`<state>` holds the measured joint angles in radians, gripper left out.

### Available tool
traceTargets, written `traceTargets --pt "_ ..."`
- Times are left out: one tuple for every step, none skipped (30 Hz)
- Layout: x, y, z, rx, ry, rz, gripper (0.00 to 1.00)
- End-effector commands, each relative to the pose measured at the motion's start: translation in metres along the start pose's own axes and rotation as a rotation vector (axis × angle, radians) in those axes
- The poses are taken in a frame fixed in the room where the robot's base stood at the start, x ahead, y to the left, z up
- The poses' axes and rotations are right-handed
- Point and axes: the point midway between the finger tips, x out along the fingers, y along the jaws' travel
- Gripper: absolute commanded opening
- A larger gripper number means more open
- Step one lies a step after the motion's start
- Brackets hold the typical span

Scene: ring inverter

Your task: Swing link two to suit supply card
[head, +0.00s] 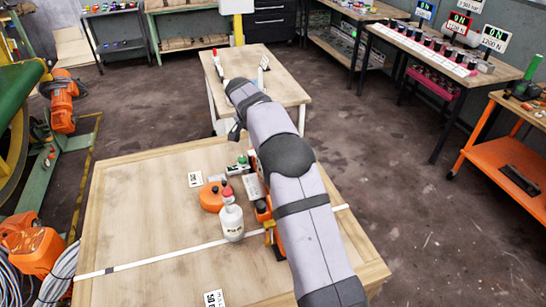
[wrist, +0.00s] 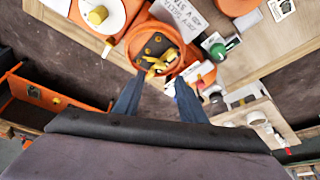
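An orange housing (wrist: 190,54) shows in the wrist view with a dark terminal recess (wrist: 150,46). Brass-coloured studs and yellow link pieces (wrist: 157,66) sit in it; I cannot tell which link is number two. A pale printed card (wrist: 180,16) lies beside the recess; its lettering seems to include "DELTA", but the rest is unclear. In the head view my arm hides most of the orange housing (head: 264,210).
A second table (head: 280,70) stands beyond.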

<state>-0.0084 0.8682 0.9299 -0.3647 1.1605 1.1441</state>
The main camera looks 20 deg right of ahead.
Motion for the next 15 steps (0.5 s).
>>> traceTargets --pt "0.000 -0.001 -0.001 0.003 0.002 0.001 0.38" --pt "0.001 -0.001 -0.001 0.005 0.002 0.001 0.38" --pt "0.001 -0.001 -0.001 0.005 0.002 0.001 0.38" --pt "0.001 -0.001 -0.001 0.005 0.002 0.001 0.38" --pt "0.002 -0.001 -0.001 0.005 0.002 0.001 0.38" --pt "0.003 -0.001 -0.001 0.005 0.002 0.001 0.38" --pt "0.005 0.000 -0.001 0.004 0.001 0.002 0.38" --pt "0.006 0.000 -0.001 0.004 0.001 0.003 0.38" --pt "0.009 0.000 -0.001 0.004 0.001 0.003 0.38" --pt "0.012 0.000 -0.001 0.004 0.001 0.003 0.38" --pt "0.015 0.000 -0.001 0.004 0.001 0.003 0.38" --pt "0.020 0.001 -0.001 0.004 0.000 0.004 0.38" --pt "0.024 0.001 -0.001 0.004 0.000 0.005 0.38" --pt "0.028 0.001 -0.001 0.004 0.000 0.004 0.38" --pt "0.033 0.001 -0.002 0.004 0.000 0.004 0.38"
